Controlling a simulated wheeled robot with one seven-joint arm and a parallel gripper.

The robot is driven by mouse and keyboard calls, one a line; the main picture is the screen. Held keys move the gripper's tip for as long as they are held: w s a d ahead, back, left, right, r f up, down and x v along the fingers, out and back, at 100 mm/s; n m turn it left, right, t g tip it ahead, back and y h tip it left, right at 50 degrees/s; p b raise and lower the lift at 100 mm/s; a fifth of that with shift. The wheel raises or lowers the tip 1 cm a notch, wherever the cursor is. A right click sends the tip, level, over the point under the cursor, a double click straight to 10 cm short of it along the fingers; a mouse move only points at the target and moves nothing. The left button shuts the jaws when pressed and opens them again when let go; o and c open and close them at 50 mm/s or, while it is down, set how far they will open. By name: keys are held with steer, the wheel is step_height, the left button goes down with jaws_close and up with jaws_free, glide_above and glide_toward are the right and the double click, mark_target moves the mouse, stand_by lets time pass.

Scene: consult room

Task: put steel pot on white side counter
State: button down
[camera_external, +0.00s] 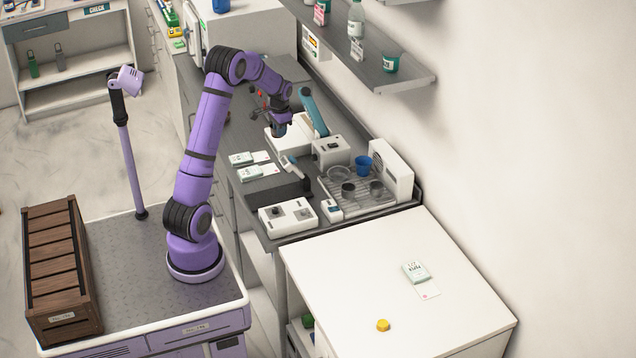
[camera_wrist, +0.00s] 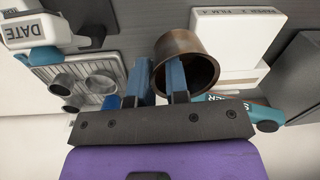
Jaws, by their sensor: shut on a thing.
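A steel pot (camera_wrist: 204,62), dark and brownish, is held in my gripper (camera_wrist: 158,80). In the wrist view one blue finger reaches inside the pot and the other is outside, so the jaws are shut on its wall. In the external view my gripper (camera_external: 284,112) is over the grey counter, with the small dark pot (camera_external: 280,130) below it. The pot seems raised, but its exact height is unclear. The white side counter (camera_external: 350,290) stands in the right foreground, well away from my gripper.
A rack (camera_external: 370,206) with several vessels, a blue cup (camera_external: 362,164) and white devices (camera_external: 287,217) stand between. A wall shelf (camera_external: 400,75) overhangs at right.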

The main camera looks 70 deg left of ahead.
steer(key=w+d+m, duration=0.3)
steer(key=d, duration=1)
steer(key=w+d+m, duration=0.3)
steer(key=d, duration=1.1)
steer(key=s+d+m, duration=0.3)
steer(key=d, duration=0.7)
steer(key=s+d+m, duration=0.3)
steer(key=s+d, duration=0.1)
steer(key=d, duration=0.7)
steer(key=shift+t, duration=0.3)
steer(key=f, duration=1)
steer(key=shift+w+a+f, duration=0.35)
steer(key=shift+w+f, duration=0.1)
steer(key=shift+f, duration=0.15)
steer(key=shift+w+f, duration=0.15)
steer(key=shift+w, duration=0.2)
steer(key=w+d, duration=0.1)
steer(key=w, duration=0.4)
steer(key=w+d+f, duration=0.1)
steer(key=w, duration=0.4)
steer(key=w+d, duration=0.1)
steer(key=w, duration=0.3)
steer(key=shift+w+d+f, duration=0.1)
steer(key=shift+w+f, duration=0.1)
steer(key=shift+w, duration=0.2)
steer(key=shift+f, duration=1.7)
steer(key=shift+f, duration=0.1)
